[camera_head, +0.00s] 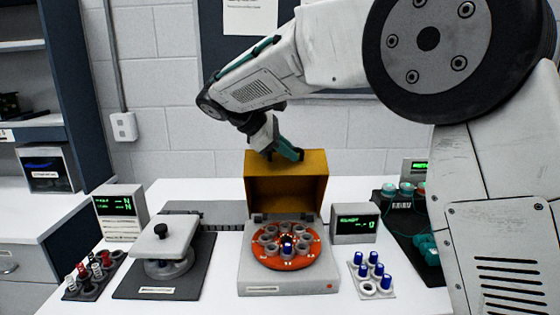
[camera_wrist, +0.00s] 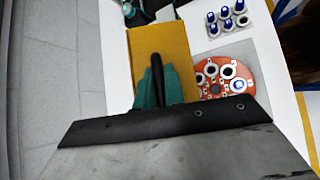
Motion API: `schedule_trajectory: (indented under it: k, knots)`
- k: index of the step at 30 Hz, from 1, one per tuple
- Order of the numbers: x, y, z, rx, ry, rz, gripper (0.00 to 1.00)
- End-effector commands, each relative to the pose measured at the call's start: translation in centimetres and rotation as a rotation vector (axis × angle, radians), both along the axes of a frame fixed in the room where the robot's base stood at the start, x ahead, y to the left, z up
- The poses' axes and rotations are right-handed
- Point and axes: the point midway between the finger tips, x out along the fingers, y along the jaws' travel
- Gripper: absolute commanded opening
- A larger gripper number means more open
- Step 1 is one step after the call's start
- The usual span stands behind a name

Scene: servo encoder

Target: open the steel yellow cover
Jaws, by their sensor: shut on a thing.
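The yellow cover (camera_head: 286,192) stands raised and upright at the back of the grey device (camera_head: 288,287), its hollow inside facing the head camera. Below it the orange rotor (camera_head: 296,258) is exposed, with several grey cups and one blue-capped vial in it. My gripper (camera_head: 287,154) is at the top edge of the cover. In the wrist view the cover's yellow outer face (camera_wrist: 170,45) lies under my teal fingers (camera_wrist: 158,88), which are closed together around a dark bar-like handle (camera_wrist: 129,70) on it. The exact contact is partly hidden by the fingers.
Right of the device are a small display (camera_head: 355,224) and a rack of blue-capped vials (camera_head: 371,275). A wall stands behind the table.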

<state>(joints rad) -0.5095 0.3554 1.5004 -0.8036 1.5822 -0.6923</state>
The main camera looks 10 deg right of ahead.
Motion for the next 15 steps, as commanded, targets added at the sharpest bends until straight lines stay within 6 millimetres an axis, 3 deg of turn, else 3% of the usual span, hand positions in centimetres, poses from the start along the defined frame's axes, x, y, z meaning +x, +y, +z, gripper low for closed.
schedule_trajectory:
  k: [15]
  knots:
    - [0.71,-0.55,0.2,0.001,-0.002,-0.005,0.0]
